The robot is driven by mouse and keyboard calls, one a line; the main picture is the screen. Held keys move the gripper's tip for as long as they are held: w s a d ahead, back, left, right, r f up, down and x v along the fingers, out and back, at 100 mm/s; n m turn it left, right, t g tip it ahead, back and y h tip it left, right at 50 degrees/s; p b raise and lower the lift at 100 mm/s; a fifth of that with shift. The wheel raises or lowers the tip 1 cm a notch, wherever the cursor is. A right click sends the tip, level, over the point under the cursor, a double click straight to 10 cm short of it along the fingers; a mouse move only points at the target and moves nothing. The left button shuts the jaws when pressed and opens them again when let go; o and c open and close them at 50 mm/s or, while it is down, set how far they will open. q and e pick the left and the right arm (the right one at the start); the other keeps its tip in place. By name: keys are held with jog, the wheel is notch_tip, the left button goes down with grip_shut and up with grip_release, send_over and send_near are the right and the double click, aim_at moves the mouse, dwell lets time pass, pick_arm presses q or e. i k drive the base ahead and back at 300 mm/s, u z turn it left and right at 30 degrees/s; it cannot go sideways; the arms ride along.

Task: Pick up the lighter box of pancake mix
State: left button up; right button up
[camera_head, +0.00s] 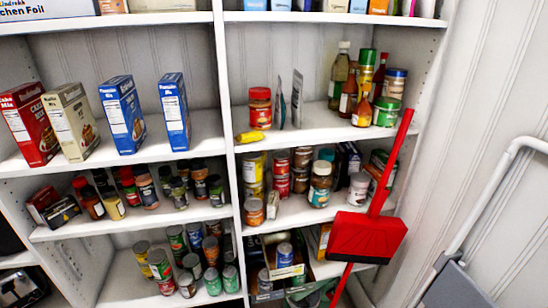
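Several upright mix boxes stand on the left bay's upper shelf. At the left end is a red box (31,124), and touching or nearly touching it on the right is a cream box (71,121). Farther right are a blue box (122,114) and a second blue box (174,112), with gaps between them. The cream box is the palest of the group. The lettering is small; "mix" is partly legible, but I cannot read which box says pancake. Neither of my grippers is in view.
The boxes' white shelf (190,143) has free room at its right end, before the upright divider (226,110). Jars and cans crowd the shelves below. A red dustpan (365,237) stands before the right bay. A grey-railed object (470,225) is at far right.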

aim_at(171, 87)
jog(key=u, duration=0.55)
jog(key=k, duration=1.35)
jog(key=z, duration=0.05)
jog(key=i, duration=0.55)
jog(key=z, duration=0.9)
jog(key=i, duration=1.1)
jog(key=u, duration=0.35)
